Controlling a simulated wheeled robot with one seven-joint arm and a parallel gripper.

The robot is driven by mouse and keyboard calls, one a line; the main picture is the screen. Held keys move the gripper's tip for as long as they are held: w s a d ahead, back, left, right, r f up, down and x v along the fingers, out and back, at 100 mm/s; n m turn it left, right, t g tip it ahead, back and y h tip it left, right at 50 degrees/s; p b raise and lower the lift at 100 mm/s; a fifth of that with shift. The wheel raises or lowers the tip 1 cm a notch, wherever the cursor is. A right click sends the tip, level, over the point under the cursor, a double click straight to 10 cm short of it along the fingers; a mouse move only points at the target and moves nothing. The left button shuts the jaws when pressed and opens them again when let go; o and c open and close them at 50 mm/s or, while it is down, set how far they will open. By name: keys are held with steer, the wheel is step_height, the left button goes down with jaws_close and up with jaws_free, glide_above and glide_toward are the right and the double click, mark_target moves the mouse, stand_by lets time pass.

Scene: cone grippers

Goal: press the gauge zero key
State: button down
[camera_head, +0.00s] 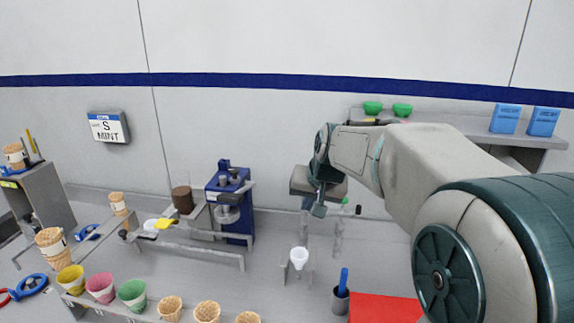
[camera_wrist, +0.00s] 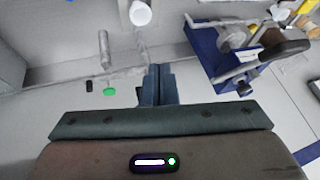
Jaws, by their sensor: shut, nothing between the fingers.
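My gripper (camera_head: 319,208) is shut and empty, pointing down over the back of the bench, right of the blue bench device. Its closed fingers (camera_wrist: 157,86) also show in the wrist view. The blue device (camera_head: 224,183), with grey parts at its front, stands against the wall; it may be the gauge, but I cannot tell. It shows at the upper right of the wrist view (camera_wrist: 212,60). No zero key can be made out. A small green piece (camera_wrist: 110,91) and a small black piece (camera_wrist: 89,86) lie left of the fingers in the wrist view, apart from them.
A white funnel-like cup (camera_head: 299,257) stands in front of my gripper, with clear tubes (camera_head: 338,238) nearby. A red mat (camera_head: 384,308) lies front right. Coloured cups (camera_head: 132,292) and waffle cones line the front left. A shelf (camera_head: 460,126) juts from the wall at right.

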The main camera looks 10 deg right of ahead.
steer(key=w+d+r+m+t+p, duration=0.1)
steer(key=w+r+p, duration=0.1)
steer(key=w, duration=0.9)
steer(key=w+d+r+m+t+y+p, duration=0.1)
steer(key=w+r+t+p, duration=0.1)
steer(key=w, duration=0.9)
step_height(320, 180, up, 3)
steer(key=shift+w+f+m+p, duration=0.15)
steer(key=shift+w+m+p, duration=0.2)
steer(key=shift+p, duration=0.35)
steer(key=shift+s+f, duration=0.15)
step_height(320, 180, down, 9)
steer(key=b, duration=0.6)
steer(key=shift+r+b, duration=0.2)
steer(key=shift+b, duration=0.2)
steer(key=shift+f+b, duration=0.4)
steer(key=shift+b, duration=0.05)
steer(key=shift+f+b, duration=0.45)
steer(key=shift+f, duration=0.05)
steer(key=shift+r, duration=0.15)
steer(key=shift+r+p, duration=0.65)
steer(key=shift+r, duration=0.15)
